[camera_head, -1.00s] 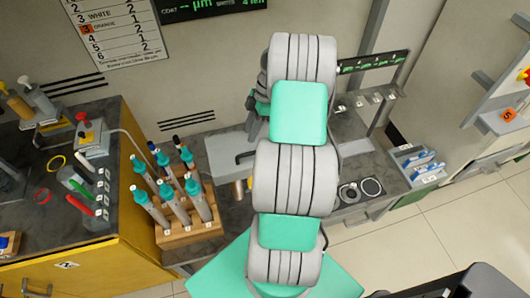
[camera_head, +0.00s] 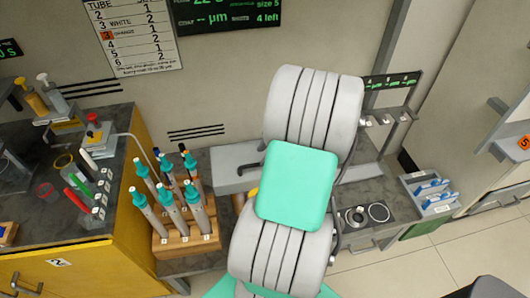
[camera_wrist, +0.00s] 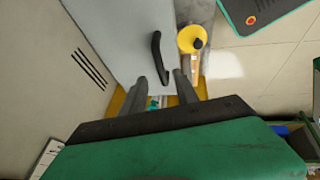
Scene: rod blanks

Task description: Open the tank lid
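The tank lid (camera_wrist: 118,40) is a flat light-grey panel with a black bar handle (camera_wrist: 157,60) in the wrist view. In the head view, part of the grey tank (camera_head: 229,172) shows left of my arm, with a dark handle (camera_head: 247,168) at its front. The lid looks shut there. My gripper (camera_wrist: 160,78) has its two grey fingers apart, near the handle's lower end. The handle's end appears between or just beyond the fingertips; I cannot tell the depth. My arm hides the gripper and part of the tank in the head view.
A wooden rack (camera_head: 187,242) of several teal-topped rods stands left of the tank. A yellow round part with a black knob (camera_wrist: 198,43) is right of the handle. A yellow cabinet (camera_head: 133,225) is at left. A hook stand (camera_head: 385,118) is at right.

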